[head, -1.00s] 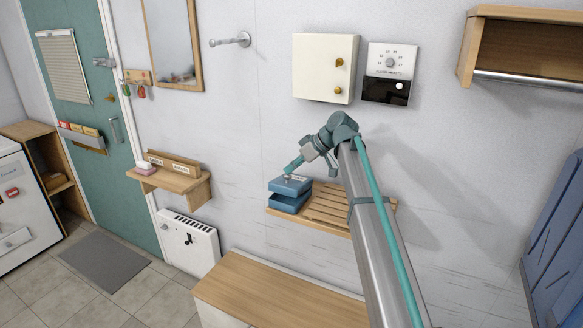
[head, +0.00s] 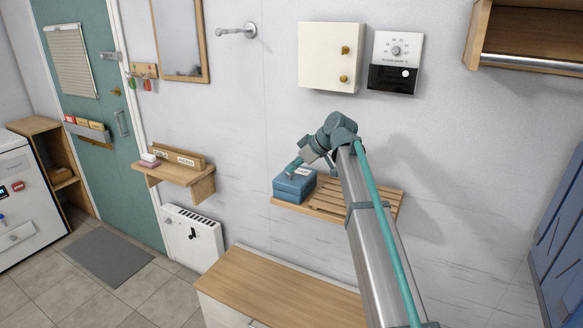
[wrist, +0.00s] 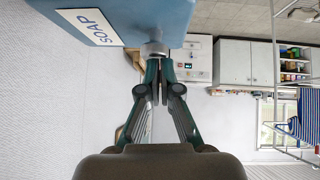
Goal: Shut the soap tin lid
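The blue soap tin (head: 291,190) sits on the left end of a slatted wooden wall shelf. Its lid (head: 303,171) lies down on the tin's body, with no gap that I can make out in the head view. A round metal knob (wrist: 154,48) is right at my fingertips (wrist: 158,80). The fingers are close together; whether they pinch the knob or only press against it is unclear.
The slatted shelf (head: 352,203) is bare right of the tin. A wooden bench (head: 280,290) stands below. A white wall cabinet (head: 329,58) and a thermostat panel (head: 395,62) hang above. A small shelf (head: 185,178) is at left.

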